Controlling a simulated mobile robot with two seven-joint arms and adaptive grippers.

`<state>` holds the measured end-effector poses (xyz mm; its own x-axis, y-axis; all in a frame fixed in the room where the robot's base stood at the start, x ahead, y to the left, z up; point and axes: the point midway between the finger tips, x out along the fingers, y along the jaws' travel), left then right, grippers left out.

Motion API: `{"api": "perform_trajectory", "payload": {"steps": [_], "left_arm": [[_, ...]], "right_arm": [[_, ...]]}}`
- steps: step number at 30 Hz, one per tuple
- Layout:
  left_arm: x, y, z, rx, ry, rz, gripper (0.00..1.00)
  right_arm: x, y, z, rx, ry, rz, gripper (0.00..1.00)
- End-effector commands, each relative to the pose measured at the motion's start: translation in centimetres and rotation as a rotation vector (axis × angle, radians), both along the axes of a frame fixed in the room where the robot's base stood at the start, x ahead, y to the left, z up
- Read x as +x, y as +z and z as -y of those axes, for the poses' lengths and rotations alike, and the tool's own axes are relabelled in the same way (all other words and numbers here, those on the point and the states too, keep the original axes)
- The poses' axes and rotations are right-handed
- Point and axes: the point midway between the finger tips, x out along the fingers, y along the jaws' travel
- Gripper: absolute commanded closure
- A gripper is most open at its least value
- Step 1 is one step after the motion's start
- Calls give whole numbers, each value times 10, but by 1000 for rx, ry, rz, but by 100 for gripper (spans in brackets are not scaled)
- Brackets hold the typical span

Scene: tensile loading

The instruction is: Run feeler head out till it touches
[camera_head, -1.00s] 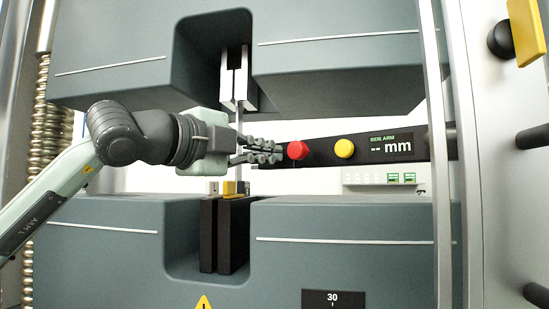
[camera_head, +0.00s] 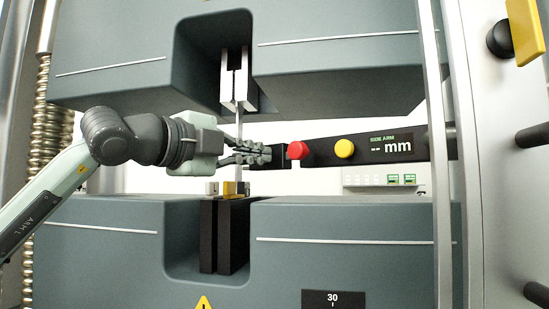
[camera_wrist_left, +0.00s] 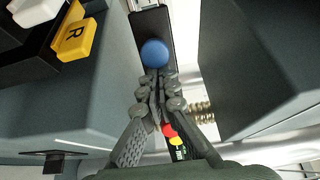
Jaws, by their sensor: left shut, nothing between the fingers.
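The black side arm (camera_head: 362,149) comes in from the right, with a red button (camera_head: 298,150), a yellow button (camera_head: 344,148) and a display (camera_head: 391,147) reading "-- mm". A black block (camera_head: 283,158) at its left end is partly hidden by my fingers. A thin upright strip (camera_head: 239,118) hangs below the upper silver jaws. My left gripper (camera_head: 267,154) is shut and empty in front of the arm's left end. In the left wrist view a blue knob (camera_wrist_left: 155,50) sits just beyond the fingertips (camera_wrist_left: 155,74); I cannot tell if they touch.
Lower black jaws (camera_head: 224,235) stand below, with a yellow block (camera_head: 229,189) near their top; a yellow block marked R (camera_wrist_left: 76,41) shows in the wrist view. Large grey housings (camera_head: 345,60) lie above and below the gap. A vertical post (camera_head: 436,200) stands at right.

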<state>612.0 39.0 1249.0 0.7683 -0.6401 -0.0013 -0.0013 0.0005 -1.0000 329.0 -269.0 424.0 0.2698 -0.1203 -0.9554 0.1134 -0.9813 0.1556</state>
Motion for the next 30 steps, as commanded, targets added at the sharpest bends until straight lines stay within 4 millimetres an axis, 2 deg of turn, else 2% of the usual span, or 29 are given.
{"api": "perform_trajectory", "payload": {"steps": [30], "left_arm": [[14,0,-18,-1,7,-1,100]], "right_arm": [[-1,-1,0,0,0,-3,60]]}}
